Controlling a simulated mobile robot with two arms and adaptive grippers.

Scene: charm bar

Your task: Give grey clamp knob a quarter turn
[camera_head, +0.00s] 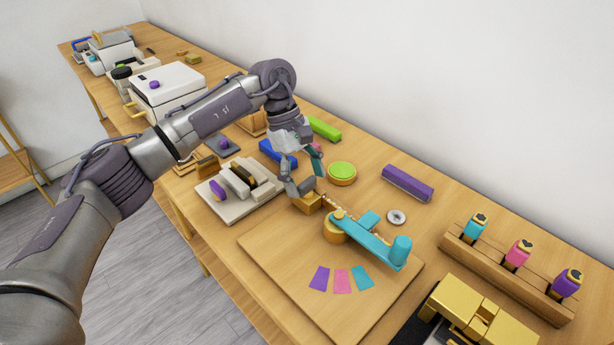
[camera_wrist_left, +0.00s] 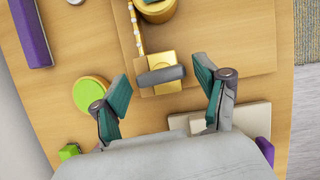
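The grey clamp knob (camera_wrist_left: 161,76) is a short grey bar lying across the gold clamp block (camera_wrist_left: 162,88) in the left wrist view. The gold block also shows in the head view (camera_head: 309,203), at the back edge of the wooden board (camera_head: 290,262). There my gripper partly hides the knob. My left gripper (camera_head: 305,176) is open above the clamp. In the wrist view its two teal-padded fingers (camera_wrist_left: 163,88) stand apart on either side of the knob, with gaps on both sides. My right gripper is not in view.
A bead chain (camera_wrist_left: 137,30) runs from the clamp beside a teal lever arm (camera_head: 365,238). A green-topped round button (camera_head: 342,172) and a beige device (camera_head: 238,197) stand near the gripper. A purple block (camera_head: 407,183) and a bottle rack (camera_head: 507,275) are to the right.

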